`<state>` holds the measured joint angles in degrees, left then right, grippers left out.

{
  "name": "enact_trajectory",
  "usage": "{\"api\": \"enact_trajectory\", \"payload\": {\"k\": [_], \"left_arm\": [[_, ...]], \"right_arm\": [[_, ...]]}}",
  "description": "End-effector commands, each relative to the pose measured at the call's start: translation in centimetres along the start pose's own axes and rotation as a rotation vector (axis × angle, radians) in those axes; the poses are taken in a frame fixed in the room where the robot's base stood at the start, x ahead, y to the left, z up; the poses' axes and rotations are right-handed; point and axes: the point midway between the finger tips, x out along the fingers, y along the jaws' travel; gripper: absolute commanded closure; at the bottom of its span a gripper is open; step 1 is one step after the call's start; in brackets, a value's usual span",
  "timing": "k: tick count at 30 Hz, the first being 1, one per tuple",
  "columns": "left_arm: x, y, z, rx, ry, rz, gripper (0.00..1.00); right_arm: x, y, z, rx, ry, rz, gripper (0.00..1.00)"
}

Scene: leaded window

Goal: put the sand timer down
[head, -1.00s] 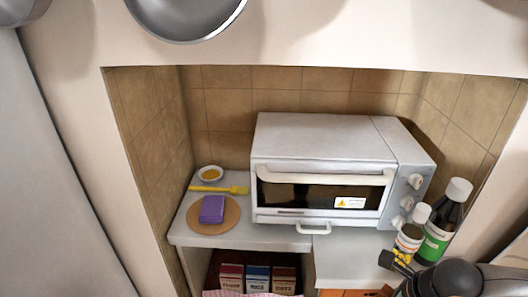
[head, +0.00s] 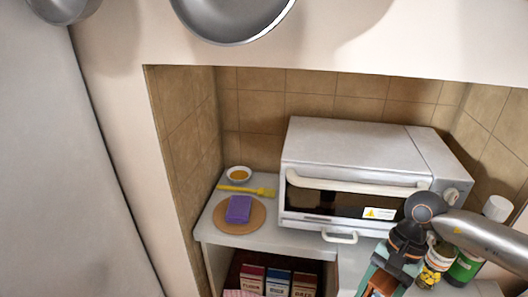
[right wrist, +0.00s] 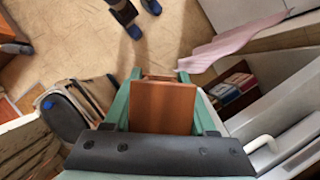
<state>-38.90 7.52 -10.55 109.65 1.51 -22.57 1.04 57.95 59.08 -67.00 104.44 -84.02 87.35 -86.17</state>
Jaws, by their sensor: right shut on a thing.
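My right gripper (head: 385,277) is low at the right of the head view, in front of the counter and the white oven. Its teal fingers also show in the right wrist view (right wrist: 163,100). It is shut on a brown wooden piece, which I take to be the sand timer (right wrist: 163,108). Only a flat brown face shows, and no glass or sand is visible. In the head view a little of its brown (head: 380,285) shows between the fingers. My left gripper is not in view.
The white oven (head: 345,150) fills the counter's middle. Left of it are a purple sponge (head: 238,209) on a round board (head: 222,217), a yellow brush (head: 245,190) and a small bowl (head: 239,174). Bottles (head: 463,268) stand at right. Boxes (head: 278,281) sit below. Pans hang above.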

Motion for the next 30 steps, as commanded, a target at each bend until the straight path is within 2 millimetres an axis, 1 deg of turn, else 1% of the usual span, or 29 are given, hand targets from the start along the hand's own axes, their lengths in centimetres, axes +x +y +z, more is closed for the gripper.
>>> {"api": "enact_trajectory", "payload": {"k": [1, 6, 9, 12, 17, 30], "left_arm": [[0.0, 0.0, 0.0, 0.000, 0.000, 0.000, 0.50], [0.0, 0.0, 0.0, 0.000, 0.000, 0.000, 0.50], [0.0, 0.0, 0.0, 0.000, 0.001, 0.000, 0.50], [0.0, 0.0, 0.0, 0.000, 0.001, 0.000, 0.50], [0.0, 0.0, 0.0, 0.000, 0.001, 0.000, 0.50], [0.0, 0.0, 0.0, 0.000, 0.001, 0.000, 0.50]], "right_arm": [[-0.7, -0.9, 0.8, -0.125, 0.002, 0.044, 0.99], [-2.6, -2.1, 2.7, -0.503, 0.006, 0.206, 0.99], [-3.6, -2.5, 3.6, -0.667, 0.005, 0.276, 0.99], [-4.2, -2.8, 4.2, -0.774, 0.004, 0.323, 0.99], [-4.8, -2.9, 4.6, -0.845, 0.006, 0.353, 0.99], [-4.5, -2.9, 4.6, -0.847, -0.001, 0.349, 0.99]]}}
